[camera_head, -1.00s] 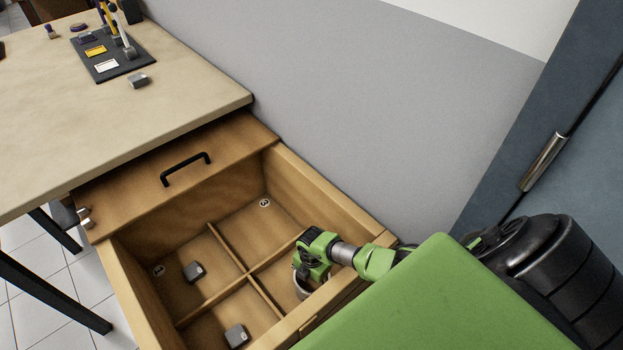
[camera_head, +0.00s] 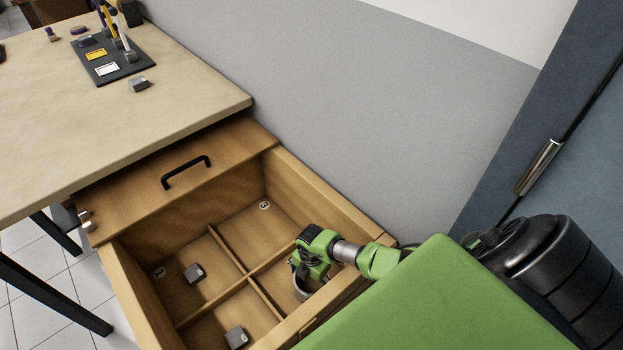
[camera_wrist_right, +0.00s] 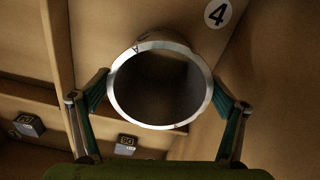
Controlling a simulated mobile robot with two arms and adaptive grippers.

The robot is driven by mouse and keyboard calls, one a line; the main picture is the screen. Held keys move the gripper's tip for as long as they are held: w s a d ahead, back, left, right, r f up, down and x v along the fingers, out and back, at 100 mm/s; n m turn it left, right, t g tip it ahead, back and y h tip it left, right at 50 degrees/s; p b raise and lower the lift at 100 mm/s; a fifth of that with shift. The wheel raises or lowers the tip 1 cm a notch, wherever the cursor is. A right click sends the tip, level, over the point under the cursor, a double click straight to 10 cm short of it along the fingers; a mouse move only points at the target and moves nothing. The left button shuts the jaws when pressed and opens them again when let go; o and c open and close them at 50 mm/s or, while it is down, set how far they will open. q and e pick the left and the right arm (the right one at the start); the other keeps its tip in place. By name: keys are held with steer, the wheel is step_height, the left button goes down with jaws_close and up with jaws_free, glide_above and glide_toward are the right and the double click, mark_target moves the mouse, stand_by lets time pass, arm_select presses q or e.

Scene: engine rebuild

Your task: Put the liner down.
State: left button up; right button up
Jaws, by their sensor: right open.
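The liner (camera_wrist_right: 160,48) is a hollow metal cylinder. In the right wrist view its round, shiny rim faces the camera, between the two fingers of my right gripper (camera_wrist_right: 160,92). The fingers are open, one on each side of the liner; whether either still touches it is hard to tell. A label "4" lies on the compartment floor beside it. In the head view my right gripper (camera_head: 308,268) is down in the near right compartment of the drawer (camera_head: 128,285), and only part of the liner (camera_head: 302,288) shows below it. My left gripper is not in view.
Wooden dividers (camera_head: 228,250) split the drawer into compartments. Small grey blocks lie in the left compartment (camera_head: 194,273) and the near one (camera_head: 236,337). The compartment labelled 3 is empty. The workbench (camera_head: 150,115) and the wall (camera_head: 350,110) border the drawer.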

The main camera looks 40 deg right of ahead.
step_height(320, 180, up, 10)
steer(key=p, duration=0.2)
stand_by(0.6)
